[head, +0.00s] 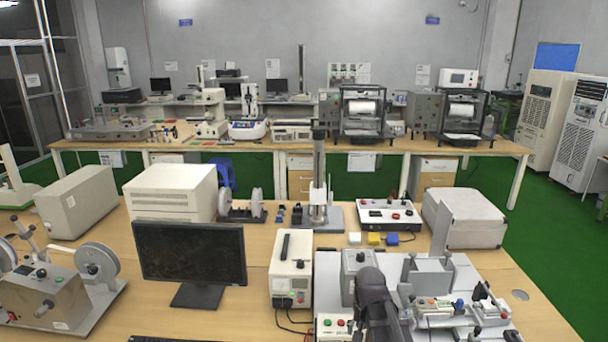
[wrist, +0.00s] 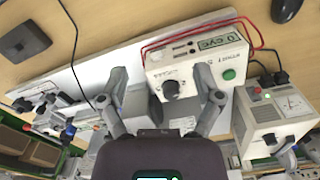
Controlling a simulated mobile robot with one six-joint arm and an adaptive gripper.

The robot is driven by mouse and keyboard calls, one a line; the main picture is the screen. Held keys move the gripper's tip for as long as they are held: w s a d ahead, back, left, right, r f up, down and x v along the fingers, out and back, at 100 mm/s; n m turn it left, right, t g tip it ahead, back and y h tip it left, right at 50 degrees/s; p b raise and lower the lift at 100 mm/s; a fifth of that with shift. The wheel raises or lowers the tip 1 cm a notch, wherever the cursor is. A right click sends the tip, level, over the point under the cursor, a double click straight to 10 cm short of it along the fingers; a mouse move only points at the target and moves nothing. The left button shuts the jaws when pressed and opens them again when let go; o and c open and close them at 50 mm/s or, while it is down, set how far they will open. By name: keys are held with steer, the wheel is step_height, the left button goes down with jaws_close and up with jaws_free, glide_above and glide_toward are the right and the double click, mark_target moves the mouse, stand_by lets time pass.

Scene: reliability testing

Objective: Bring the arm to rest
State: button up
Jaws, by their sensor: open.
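In the wrist view my gripper (wrist: 162,80) is open, its two grey fingers spread wide with nothing between them. A white control box (wrist: 195,68) with a black knob, a green button and a small display lies beyond the fingertips. I cannot tell whether the fingers touch it. In the head view the dark part of my arm (head: 372,295) rises at the bottom, over the grey test plate. My fingers cannot be made out there.
A grey box (head: 355,272) and a clamp fixture (head: 430,280) stand close around my arm. A white power supply (head: 291,270) and a monitor (head: 190,250) are to its left. A meter box (wrist: 272,115) is right of the fingers. Bare wood (head: 255,325) shows at the front.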

steer(key=s+n, duration=0.4)
steer(key=s, duration=0.3)
